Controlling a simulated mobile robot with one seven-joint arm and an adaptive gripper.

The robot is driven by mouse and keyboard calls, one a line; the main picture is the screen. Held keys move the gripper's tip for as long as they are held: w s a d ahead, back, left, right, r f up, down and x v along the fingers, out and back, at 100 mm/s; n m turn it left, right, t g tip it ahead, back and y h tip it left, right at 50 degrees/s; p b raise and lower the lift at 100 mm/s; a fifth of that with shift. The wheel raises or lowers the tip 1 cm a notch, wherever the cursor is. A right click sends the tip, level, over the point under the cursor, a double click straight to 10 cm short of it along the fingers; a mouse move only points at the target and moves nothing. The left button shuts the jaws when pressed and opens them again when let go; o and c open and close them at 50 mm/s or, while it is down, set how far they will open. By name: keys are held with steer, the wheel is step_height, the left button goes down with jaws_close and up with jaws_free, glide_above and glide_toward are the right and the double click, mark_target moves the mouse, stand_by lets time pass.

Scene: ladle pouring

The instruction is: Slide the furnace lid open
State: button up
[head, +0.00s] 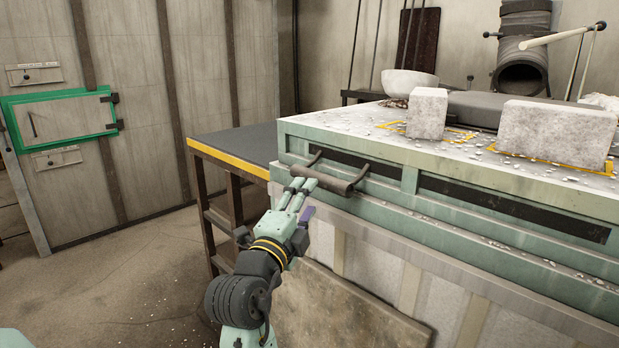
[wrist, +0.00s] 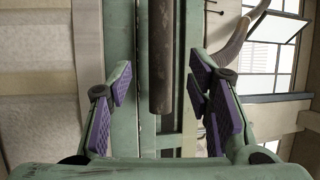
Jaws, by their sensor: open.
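The furnace (head: 370,225) is a large pale-green and stone block on the right in the head view. Its lid appears to be the upper green-edged slab (head: 460,155), though its exact outline is unclear. A dark bar handle (head: 345,187) sticks out from the slab's front near its left corner. My gripper (head: 301,190) is at the left part of this handle, its fingers spread. In the wrist view, the handle (wrist: 161,50) runs upright between the two purple-padded fingers, with a gap on each side. The furnace interior is not visible.
Two pale stone blocks (head: 428,114) (head: 556,133) stand on the furnace top, with white crumbs around them. A pale bowl (head: 409,83) sits behind. A dark-topped table with a yellow edge (head: 228,155) adjoins the furnace on the left. The floor at left is clear.

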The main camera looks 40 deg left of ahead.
mark_target(319, 180)
steer(key=p+x, duration=0.2)
steer(key=x, duration=0.6)
steer(key=shift+a, duration=0.1)
jaws_close()
stand_by(0.4)
